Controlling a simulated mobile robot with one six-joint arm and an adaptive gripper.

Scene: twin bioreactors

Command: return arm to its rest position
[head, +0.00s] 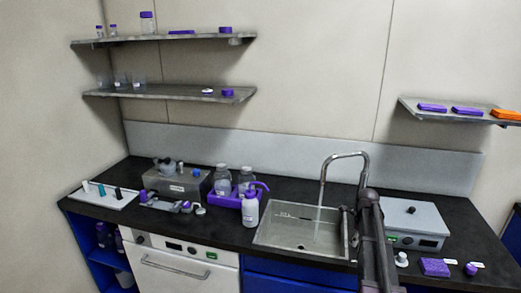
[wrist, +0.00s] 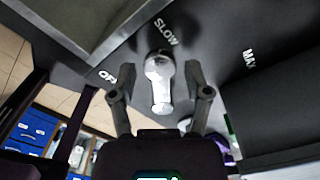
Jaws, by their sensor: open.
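My gripper (wrist: 160,76) is open in the wrist view, with one dark finger on each side of a pale lever (wrist: 160,88). Gaps show between the lever and both fingers, and nothing is held. The lever sits on a dark surface among the labels OFF, SLOW and MAX. In the head view my dark arm rises in front of the counter, just right of the sink (head: 272,236). My gripper cannot be made out there, and the lever cannot be told apart. A pale stream (head: 318,222) shows under the curved faucet (head: 345,156).
A grey box device (head: 412,217) stands right of my arm, with a purple block (head: 434,267) in front. A wash bottle (head: 251,208) and a purple bottle rack (head: 226,199) stand left of the sink. A wall shelf (head: 450,113) is at upper right. The air above the counter looks clear.

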